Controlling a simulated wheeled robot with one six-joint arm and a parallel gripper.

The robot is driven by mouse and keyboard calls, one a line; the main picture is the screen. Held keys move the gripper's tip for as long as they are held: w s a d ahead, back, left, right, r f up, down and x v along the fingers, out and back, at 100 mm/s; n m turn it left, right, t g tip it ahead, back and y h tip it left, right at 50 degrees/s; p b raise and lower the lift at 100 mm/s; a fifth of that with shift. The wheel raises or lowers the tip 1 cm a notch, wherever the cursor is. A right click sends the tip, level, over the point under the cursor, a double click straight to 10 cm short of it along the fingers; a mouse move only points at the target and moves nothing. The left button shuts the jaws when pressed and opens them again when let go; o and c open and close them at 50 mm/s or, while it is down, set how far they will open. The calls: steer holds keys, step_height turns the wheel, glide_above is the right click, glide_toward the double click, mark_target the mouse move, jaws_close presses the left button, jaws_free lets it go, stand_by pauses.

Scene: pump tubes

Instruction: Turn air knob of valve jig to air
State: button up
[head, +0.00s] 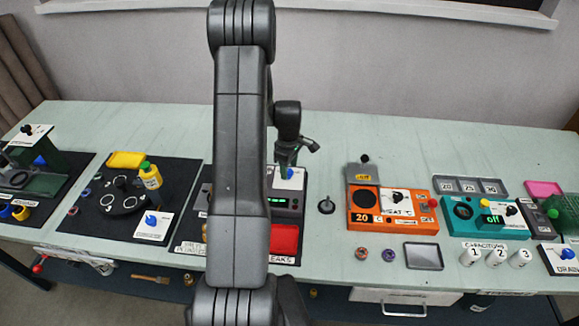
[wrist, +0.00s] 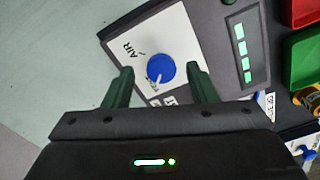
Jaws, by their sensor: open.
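The air knob (wrist: 161,68) is a round blue knob on a white plate of the valve jig (wrist: 213,22) in the wrist view. The word AIR is printed on the plate to its upper left, and a light pointer mark shows at its lower left. In the head view the knob (head: 290,173) shows small beside my arm, which hides much of the jig (head: 289,190). My gripper (wrist: 160,82) is open, with one green finger on each side of the knob, apart from it in the picture. I cannot tell how far above the plate the fingertips are.
Green lit bars (wrist: 241,52) sit right of the knob, with a red tray (wrist: 304,12) and a green tray (wrist: 305,60) farther right.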

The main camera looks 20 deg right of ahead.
steer(key=shift+a+f, duration=0.1)
steer(key=shift+f, duration=0.45)
steer(key=c, duration=1)
steer(key=shift+o, duration=0.2)
